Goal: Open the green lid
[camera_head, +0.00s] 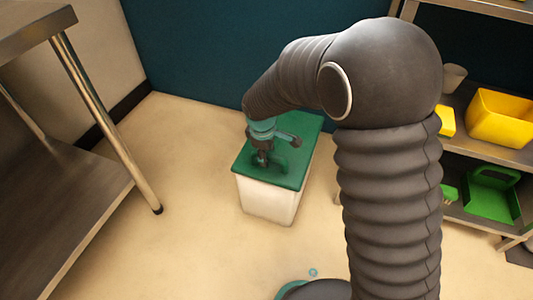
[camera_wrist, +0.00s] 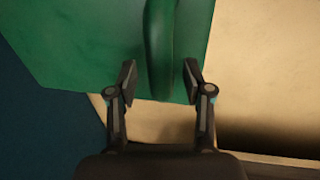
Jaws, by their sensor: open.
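A white bin (camera_head: 268,202) with a flat green lid (camera_head: 303,136) stands on the floor in the middle of the head view. The lid lies closed on the bin and has a raised green handle (camera_head: 281,161). My gripper (camera_head: 263,160) is down at the lid, by the handle. In the wrist view the green lid (camera_wrist: 85,45) fills the upper left, and the green handle (camera_wrist: 161,45) runs down between the two fingers of my gripper (camera_wrist: 161,80). The fingers are open, one on each side of the handle, with gaps visible. The far handle end is out of the wrist view.
A metal table (camera_head: 80,195) stands at the left. At the right, a metal shelf holds yellow bins (camera_head: 503,118), a cup (camera_head: 454,77) and a green container (camera_head: 490,195). A dark blue wall is behind the bin. The floor around the bin is clear.

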